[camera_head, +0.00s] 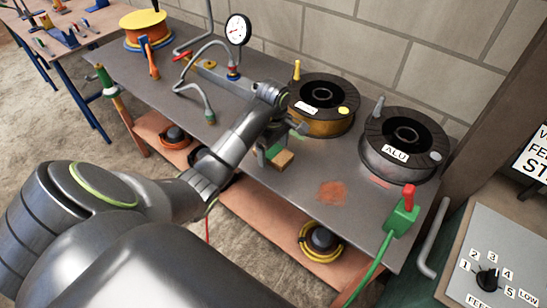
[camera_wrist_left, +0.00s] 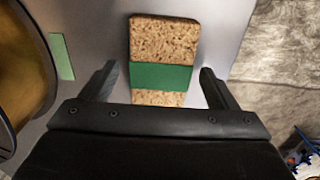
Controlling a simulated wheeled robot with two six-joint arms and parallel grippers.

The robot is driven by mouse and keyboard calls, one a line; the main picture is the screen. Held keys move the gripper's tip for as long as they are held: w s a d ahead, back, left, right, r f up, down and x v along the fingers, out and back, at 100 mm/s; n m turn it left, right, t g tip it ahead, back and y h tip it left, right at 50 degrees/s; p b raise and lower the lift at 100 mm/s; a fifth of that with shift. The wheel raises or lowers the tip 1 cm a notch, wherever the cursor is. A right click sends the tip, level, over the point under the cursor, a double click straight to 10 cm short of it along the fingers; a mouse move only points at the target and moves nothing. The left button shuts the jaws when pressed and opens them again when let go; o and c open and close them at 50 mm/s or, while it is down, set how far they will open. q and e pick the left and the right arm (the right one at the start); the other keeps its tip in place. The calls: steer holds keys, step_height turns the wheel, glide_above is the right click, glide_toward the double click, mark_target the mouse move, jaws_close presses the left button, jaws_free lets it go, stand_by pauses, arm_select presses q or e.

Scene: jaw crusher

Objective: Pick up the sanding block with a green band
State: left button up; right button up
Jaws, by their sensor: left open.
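The sanding block (camera_wrist_left: 164,40) is a speckled cork-brown block with a green band around its middle. In the wrist view it lies on the grey tabletop, with its near part between my fingers. In the head view the sanding block (camera_head: 284,160) shows on the bench just beyond my forearm, partly hidden by it. My left gripper (camera_wrist_left: 159,75) is open, one finger on each side of the block, with gaps to both. In the head view my left gripper (camera_head: 290,132) is over the block, its fingers partly hidden. My right gripper is not in view.
A brown spool (camera_head: 320,125) and a dark ALU spool (camera_head: 403,160) stand behind and right of the gripper. A pressure gauge (camera_head: 238,29) with a hose stands at the back. A green-red handle (camera_head: 402,216) is at the right edge. Bare bench lies around an orange patch (camera_head: 331,192).

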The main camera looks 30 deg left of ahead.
mark_target(273, 151)
arm_select(q)
steer(key=shift+f, duration=0.4)
steer(key=c, duration=1.1)
steer(key=shift+o, duration=0.2)
steer(key=shift+r, duration=0.1)
steer(key=shift+r, duration=0.5)
step_height(273, 151, up, 9)
steer(key=p, duration=0.7)
